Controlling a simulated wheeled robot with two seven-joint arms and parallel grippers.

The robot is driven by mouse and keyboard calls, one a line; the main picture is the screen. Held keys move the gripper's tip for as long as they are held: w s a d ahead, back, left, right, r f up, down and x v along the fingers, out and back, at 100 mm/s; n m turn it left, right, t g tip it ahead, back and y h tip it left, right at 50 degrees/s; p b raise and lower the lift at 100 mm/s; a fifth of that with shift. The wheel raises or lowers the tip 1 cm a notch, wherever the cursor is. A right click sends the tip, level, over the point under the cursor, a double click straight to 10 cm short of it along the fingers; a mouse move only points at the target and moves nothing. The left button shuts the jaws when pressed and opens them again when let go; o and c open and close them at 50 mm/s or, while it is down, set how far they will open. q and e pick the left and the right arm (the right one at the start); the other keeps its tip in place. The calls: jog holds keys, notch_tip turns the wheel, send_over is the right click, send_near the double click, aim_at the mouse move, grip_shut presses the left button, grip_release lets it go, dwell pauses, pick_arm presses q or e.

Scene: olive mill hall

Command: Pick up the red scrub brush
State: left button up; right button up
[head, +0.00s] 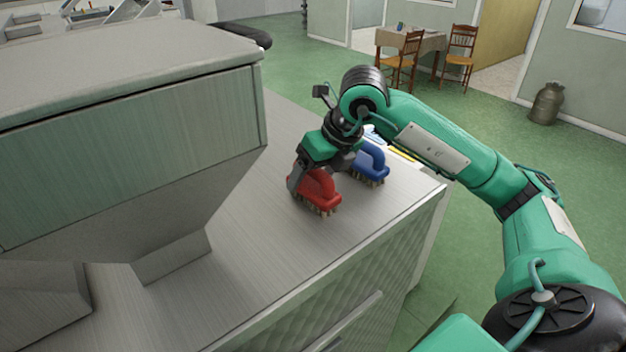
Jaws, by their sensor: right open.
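The red scrub brush (319,190) sits bristles down on the grey metal counter (262,232), near its right end. My right gripper (298,182) is at the left end of the brush, its fingers low beside the red handle. It is open, and part of the brush is hidden behind it. I cannot tell whether the fingers touch the brush. My left gripper is not in view.
A blue scrub brush (371,163) stands just behind and right of the red one. A yellow item (401,154) lies beyond it, partly hidden by my arm. A large metal hopper (130,130) rises at the left. The counter in front is clear.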

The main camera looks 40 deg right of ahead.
jog(key=shift+w+f, duration=0.15)
jog(key=shift+f, duration=0.25)
jog(key=c, duration=1.1)
jog(key=shift+r, duration=0.15)
jog(key=shift+c, duration=0.2)
jog(key=shift+r, duration=0.45)
notch_tip(320, 180, up, 17)
jog(key=b, duration=0.3)
jog(key=shift+r+b, duration=0.2)
jog(key=shift+b, duration=0.1)
jog(key=shift+a+r, duration=0.1)
jog(key=shift+r, duration=0.65)
